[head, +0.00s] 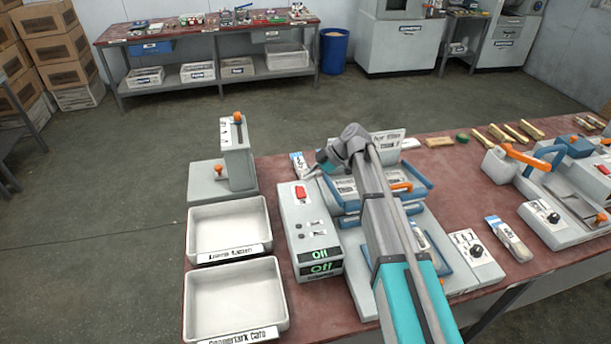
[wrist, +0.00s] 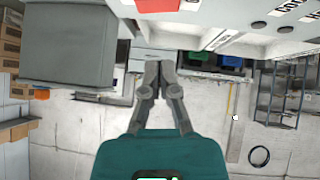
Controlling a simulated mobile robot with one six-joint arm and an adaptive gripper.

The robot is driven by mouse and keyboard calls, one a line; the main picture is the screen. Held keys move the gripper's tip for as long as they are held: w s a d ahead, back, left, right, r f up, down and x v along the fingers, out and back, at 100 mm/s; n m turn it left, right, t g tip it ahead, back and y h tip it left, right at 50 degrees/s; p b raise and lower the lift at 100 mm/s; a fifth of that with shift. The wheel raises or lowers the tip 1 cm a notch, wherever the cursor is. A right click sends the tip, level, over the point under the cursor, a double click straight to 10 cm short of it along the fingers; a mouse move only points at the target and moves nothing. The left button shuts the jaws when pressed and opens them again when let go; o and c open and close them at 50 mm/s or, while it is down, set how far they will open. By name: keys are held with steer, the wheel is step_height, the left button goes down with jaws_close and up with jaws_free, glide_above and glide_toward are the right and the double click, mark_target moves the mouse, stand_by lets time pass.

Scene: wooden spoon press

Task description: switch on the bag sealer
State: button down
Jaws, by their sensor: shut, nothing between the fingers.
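A grey control box (head: 297,222) stands at the table's near left, joined to a machine mostly behind my arm. I cannot read a name that marks it as the bag sealer. It has a red switch (head: 300,192) on top and a display (head: 320,268) with green letters reading "Off". My gripper (head: 312,173) is shut and empty, above and just behind the switch, apart from it as far as I can tell. In the wrist view my fingertips (wrist: 158,66) are together, and the red switch (wrist: 158,5) shows at the top edge, cut off.
Two white trays (head: 190,245) lie left of the box, with a grey stand (head: 238,155) behind them. Another machine with an orange handle (head: 525,157) stands at the right. Wooden pieces (head: 500,133) lie at the back right. A packet (head: 299,164) lies behind the box.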

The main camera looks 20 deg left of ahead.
steer(key=p+v, duration=0.5)
steer(key=v, duration=0.3)
steer(key=shift+s, duration=0.1)
steer(key=shift+a, duration=0.1)
stand_by(0.3)
steer(key=shift+w+a+r, duration=0.1)
steer(key=shift+w+a, duration=0.1)
steer(key=shift+w, duration=0.35)
steer(key=shift+a, duration=0.1)
